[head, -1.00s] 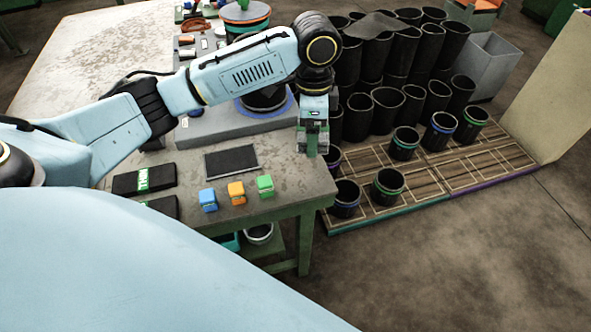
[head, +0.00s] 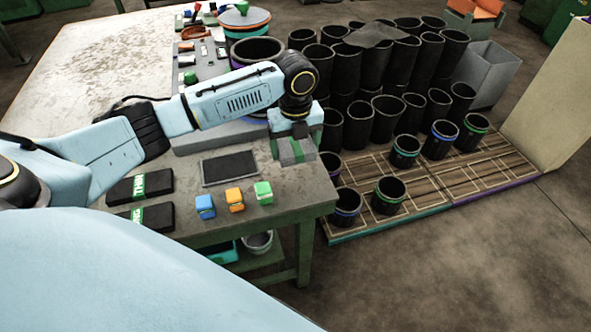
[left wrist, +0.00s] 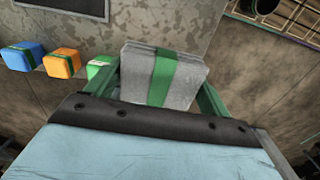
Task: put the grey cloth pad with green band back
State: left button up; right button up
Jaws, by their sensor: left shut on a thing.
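The grey cloth pad with a green band (head: 291,153) is in my left gripper (head: 293,146), at the right end of the workbench (head: 110,62). In the left wrist view the pad (left wrist: 186,75) sits between the two green fingers (left wrist: 160,88), its green band running across the middle. In the head view the wrist hides its upper part. I cannot tell whether the pad touches the bench top. A dark, flat, rimmed mat (head: 230,168) lies on the bench left of the pad. My right gripper is not in view.
Blue (head: 205,207), orange (head: 235,200) and green (head: 264,193) blocks stand along the bench's front edge. Black green-banded packs (head: 140,186) lie to the left. Black sleeves (head: 360,120) stand on pallets at right.

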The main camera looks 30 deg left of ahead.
aim_at(295, 175)
pick_arm(q)
notch_tip(295, 175, down, 8)
jog(key=shift+r+b, duration=0.25)
jog(key=shift+b, duration=0.35)
jog(key=shift+f, duration=0.25)
jog(key=o, duration=0.9)
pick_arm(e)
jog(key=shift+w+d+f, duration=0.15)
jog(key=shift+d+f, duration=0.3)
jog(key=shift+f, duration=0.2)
pick_arm(q)
jog(key=shift+r, duration=0.2)
